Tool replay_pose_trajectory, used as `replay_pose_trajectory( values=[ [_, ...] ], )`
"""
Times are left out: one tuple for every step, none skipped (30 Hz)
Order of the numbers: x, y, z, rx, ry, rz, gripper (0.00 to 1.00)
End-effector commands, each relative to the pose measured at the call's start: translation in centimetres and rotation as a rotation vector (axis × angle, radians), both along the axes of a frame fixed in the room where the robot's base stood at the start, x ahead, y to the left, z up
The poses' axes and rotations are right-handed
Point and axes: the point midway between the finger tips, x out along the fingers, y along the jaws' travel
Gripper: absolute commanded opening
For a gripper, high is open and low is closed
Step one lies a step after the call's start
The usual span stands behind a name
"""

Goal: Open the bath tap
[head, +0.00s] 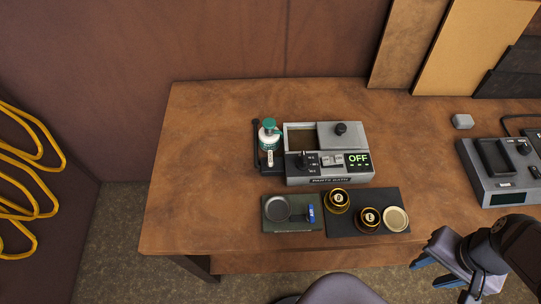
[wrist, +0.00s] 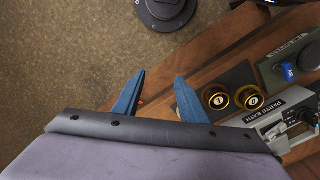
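The grey parts bath (head: 330,181) stands on the wooden table, with its display reading OFF. A small dark green block (head: 278,224) lies in front of it, with a round grey dish and a small blue handle (head: 311,213). The blue handle also shows in the wrist view (wrist: 288,72). A white fitting with a teal top (head: 269,135) stands at the bath's left side, beside a black upright lever. I cannot tell for certain which part is the tap. My gripper (head: 425,257) is open and empty near the table's front edge, right of and apart from these things; its blue fingers also show in the wrist view (wrist: 160,76).
A dark mat (head: 345,228) holds two black-and-gold round pieces (head: 337,200) and a cream-topped one (head: 395,218). A grey device (head: 500,180) with a cable and a small grey block (head: 462,121) stand at the right. The table's left side is clear.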

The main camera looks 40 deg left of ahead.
Motion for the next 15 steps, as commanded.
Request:
replay_pose_trajectory(
  values=[
    [0.0, 0.0, 0.0, 0.0, 0.0, 0.001, 0.3],
    [0.1, 0.1, 0.0, 0.0, 0.0, 0.003, 0.3],
    [0.4, 0.2, 0.1, 0.0, 0.0, 0.008, 0.3],
    [0.6, 0.4, 0.2, 0.0, 0.0, 0.014, 0.3],
    [0.9, 0.6, 0.2, 0.0, 0.001, 0.02, 0.3],
    [1.5, 1.0, 0.4, 0.0, 0.0, 0.033, 0.3],
    [1.9, 1.5, 0.6, 0.0, 0.001, 0.046, 0.3],
    [2.6, 2.0, 0.7, 0.0, -0.001, 0.059, 0.3],
    [3.5, 2.8, 1.0, 0.0, 0.0, 0.081, 0.3],
    [4.2, 3.6, 1.2, 0.0, 0.0, 0.1, 0.3],
    [5.1, 4.6, 1.4, 0.0, -0.001, 0.121, 0.3],
    [6.2, 6.0, 1.7, 0.0, 0.0, 0.151, 0.3],
    [7.1, 7.2, 2.0, 0.0, 0.0, 0.175, 0.3],
    [7.8, 8.5, 2.1, 0.0, 0.001, 0.201, 0.3],
    [8.9, 10.5, 2.4, 0.0, 0.001, 0.237, 0.3]
  ],
)
